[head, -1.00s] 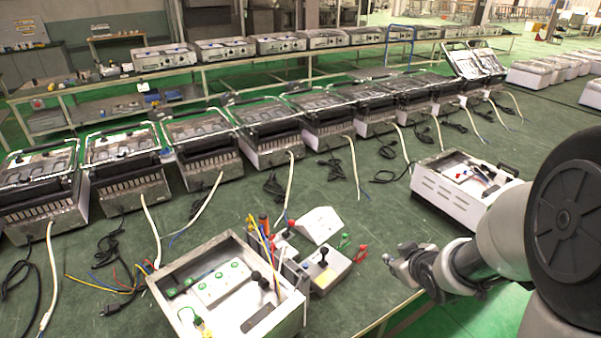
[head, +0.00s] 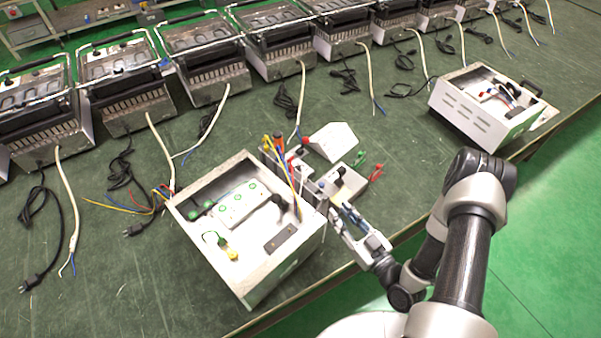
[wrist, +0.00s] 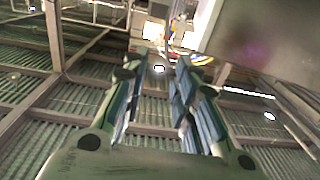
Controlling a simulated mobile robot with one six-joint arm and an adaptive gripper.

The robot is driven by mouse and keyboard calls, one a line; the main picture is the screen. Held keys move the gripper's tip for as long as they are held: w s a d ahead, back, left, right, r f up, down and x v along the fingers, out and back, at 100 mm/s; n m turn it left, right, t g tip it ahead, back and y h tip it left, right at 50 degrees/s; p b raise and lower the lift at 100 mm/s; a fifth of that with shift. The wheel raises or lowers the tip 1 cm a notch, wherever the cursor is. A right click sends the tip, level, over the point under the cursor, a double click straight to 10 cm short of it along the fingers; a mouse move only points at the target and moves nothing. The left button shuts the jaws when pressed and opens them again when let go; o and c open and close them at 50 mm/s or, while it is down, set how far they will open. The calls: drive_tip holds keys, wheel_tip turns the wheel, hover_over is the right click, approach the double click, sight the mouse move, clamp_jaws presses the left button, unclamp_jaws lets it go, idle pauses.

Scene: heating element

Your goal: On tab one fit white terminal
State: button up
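An open metal housing (head: 282,268) stands near the table's front edge, left of my arm. Inside it lies a white block (head: 240,206) with green round marks and a short green-yellow wire (head: 231,253). I cannot make out the white terminal or tab one for certain at this size. My gripper (head: 332,198) is low at the right side of the housing, beside the small tool group. In the wrist view my gripper (wrist: 158,80) has its two fingers apart, with nothing clearly between them. The housing's metal wall (wrist: 268,45) is close at the upper right.
Coloured-handled tools (head: 280,165) stand in a holder behind the housing. A grey box with a black knob (head: 344,183), a white wedge (head: 333,142) and red and green clips (head: 375,173) are close by. Another white open unit (head: 478,118) stands right. Grills with loose cables line the back.

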drive_tip(key=b, duration=0.2)
approach(305, 177)
drive_tip(key=shift+w+a+r, duration=0.4)
drive_tip(key=shift+w+r, duration=0.05)
drive_tip(key=shift+w, duration=0.15)
drive_tip(key=shift+w+a+r, duration=0.35)
drive_tip(key=shift+w+r, duration=0.1)
drive_tip(key=shift+w, duration=0.15)
drive_tip(key=shift+b+x, duration=1.05)
drive_tip(key=shift+x, duration=1.85)
drive_tip(key=shift+r, duration=0.2)
drive_tip(key=shift+c, duration=0.2)
drive_tip(key=c, duration=0.3)
